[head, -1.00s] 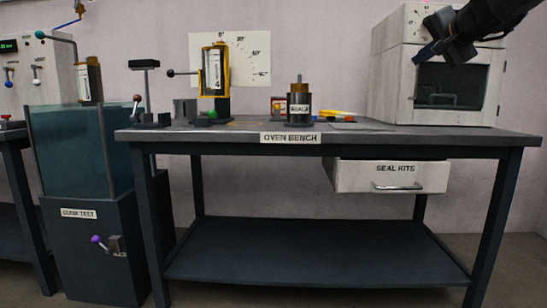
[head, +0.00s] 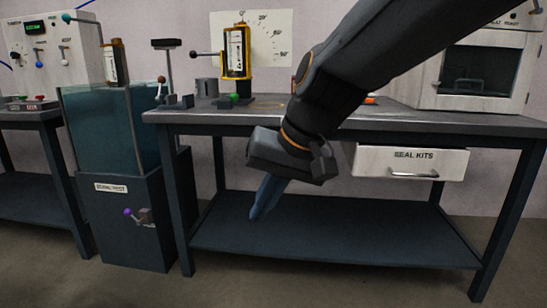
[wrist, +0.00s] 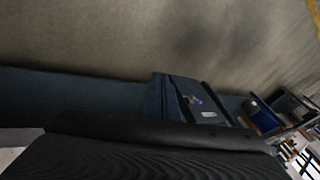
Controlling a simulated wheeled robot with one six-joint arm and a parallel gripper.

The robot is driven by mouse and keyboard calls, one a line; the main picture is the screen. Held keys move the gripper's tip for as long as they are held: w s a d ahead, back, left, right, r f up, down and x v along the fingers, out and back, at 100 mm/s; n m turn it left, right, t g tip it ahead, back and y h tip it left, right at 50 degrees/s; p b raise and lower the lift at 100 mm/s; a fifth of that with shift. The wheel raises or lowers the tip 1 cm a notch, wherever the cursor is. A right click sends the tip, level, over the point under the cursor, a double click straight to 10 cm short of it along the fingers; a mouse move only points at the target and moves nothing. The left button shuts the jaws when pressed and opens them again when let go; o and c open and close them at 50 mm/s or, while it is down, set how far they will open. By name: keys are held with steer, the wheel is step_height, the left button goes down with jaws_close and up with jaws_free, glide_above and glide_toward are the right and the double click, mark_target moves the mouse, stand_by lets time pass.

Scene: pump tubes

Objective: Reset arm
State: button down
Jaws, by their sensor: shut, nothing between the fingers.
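My gripper (head: 266,198) hangs at the end of my arm in the middle of the head view, in front of the oven bench. Its blue fingers point down and slightly left, and they are shut with nothing between them. Behind it is the bench's lower shelf (head: 330,236); the gripper appears clear of it. My arm hides part of the bench top and what stands there. In the wrist view, a dark body of the gripper fills the lower part, and the fingertips cannot be made out.
The oven bench top (head: 420,118) carries a yellow-framed tube fixture (head: 237,52) and an oven (head: 485,70). A shut SEAL KITS drawer (head: 408,162) hangs below. A water tank on a dark cabinet (head: 135,220) stands left. The floor (head: 300,285) in front is clear.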

steer(key=s+f+n+g+h+p, duration=0.1)
steer(key=s+f+n, duration=0.25)
steer(key=s, duration=0.55)
steer(key=s+f+n+g+h+p, duration=0.15)
steer(key=s+f, duration=0.25)
steer(key=s, duration=0.5)
steer(key=d+r+m+h+p, duration=0.1)
steer(key=d+r+m+p, duration=0.2)
steer(key=d+r+p, duration=0.7)
steer(key=d+r+m+h+p, duration=0.1)
steer(key=d+r+m+p, duration=0.2)
steer(key=d+r+p, duration=0.8)
step_height(320, 180, up, 8)
steer(key=p, duration=1.6)
steer(key=shift+d, duration=0.2)
steer(key=shift+f+m, duration=0.1)
steer(key=shift+m, duration=0.2)
